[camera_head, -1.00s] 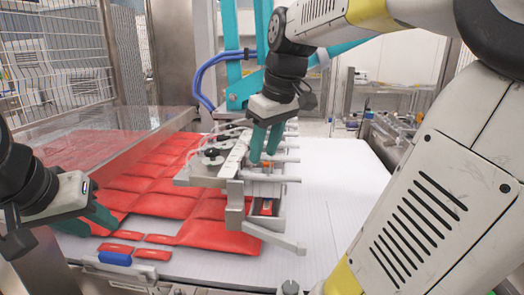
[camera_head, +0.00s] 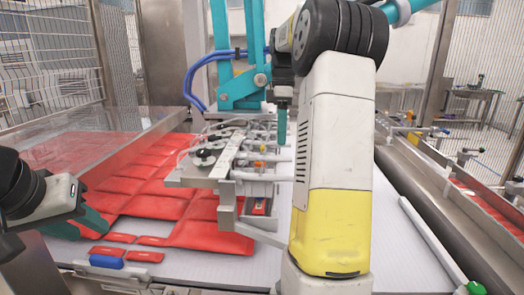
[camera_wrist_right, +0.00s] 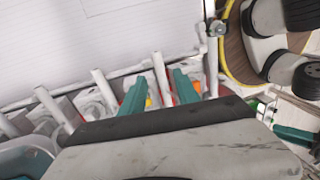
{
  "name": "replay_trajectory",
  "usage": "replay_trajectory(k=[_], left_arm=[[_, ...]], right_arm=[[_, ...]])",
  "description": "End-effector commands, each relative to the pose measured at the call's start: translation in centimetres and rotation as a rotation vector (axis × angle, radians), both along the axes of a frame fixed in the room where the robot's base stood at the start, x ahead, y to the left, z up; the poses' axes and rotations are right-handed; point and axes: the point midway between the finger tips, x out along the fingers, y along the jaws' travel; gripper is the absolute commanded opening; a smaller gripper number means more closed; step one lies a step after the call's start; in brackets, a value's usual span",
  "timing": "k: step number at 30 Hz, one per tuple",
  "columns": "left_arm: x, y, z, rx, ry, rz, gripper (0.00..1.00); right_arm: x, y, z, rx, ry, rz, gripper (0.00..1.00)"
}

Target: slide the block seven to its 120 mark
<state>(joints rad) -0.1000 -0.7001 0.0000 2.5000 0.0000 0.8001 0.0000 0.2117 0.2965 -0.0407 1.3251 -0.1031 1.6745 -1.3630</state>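The vacuum picker (camera_head: 215,172) hangs over the table with a row of blocks and white tubes along its right side. I cannot tell which block is seven, and no 120 mark is readable. My right gripper (camera_head: 282,126) points down over the far part of this row. In the right wrist view its teal fingers (camera_wrist_right: 160,78) are apart, with a white tube and a small orange part seen between them; I see no grip on anything. My right arm hides part of the row in the head view. My left gripper (camera_head: 88,222) is low at the left, its finger gap unclear.
Red packs (camera_head: 155,205) cover the left of the white table (camera_head: 395,240). A clear guard panel (camera_head: 100,150) stands over them. Blue hoses (camera_head: 195,82) and a teal frame (camera_head: 240,85) rise behind the picker. A metal-railed conveyor (camera_head: 450,200) runs along the right.

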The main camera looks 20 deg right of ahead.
Motion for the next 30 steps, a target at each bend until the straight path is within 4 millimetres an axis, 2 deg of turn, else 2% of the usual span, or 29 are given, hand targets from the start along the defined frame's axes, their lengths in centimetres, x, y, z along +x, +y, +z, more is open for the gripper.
replay_trajectory(k=[3,9,20,24,26,30], left_arm=[[0.0,0.0,0.0,0.000,0.000,0.000,0.36],[0.0,0.0,0.0,0.000,0.000,0.000,0.36],[0.0,0.0,0.0,0.000,0.000,0.000,0.36],[0.0,0.0,0.0,0.000,0.000,0.000,0.36],[0.0,0.0,0.0,0.000,0.000,0.000,0.36],[0.0,0.0,0.0,0.000,0.000,0.000,0.36]], right_arm=[[-0.4,0.2,-2.0,0.001,0.003,-0.001,0.38],[-0.8,0.4,-4.3,0.000,0.001,-0.002,0.38],[-0.9,0.4,-4.8,0.000,-0.001,-0.002,0.38],[-0.9,0.4,-4.8,0.000,-0.001,-0.002,0.10],[-0.9,0.4,-4.8,0.000,-0.001,-0.002,0.00],[-0.9,0.4,-4.8,0.000,-0.001,-0.002,0.00]])
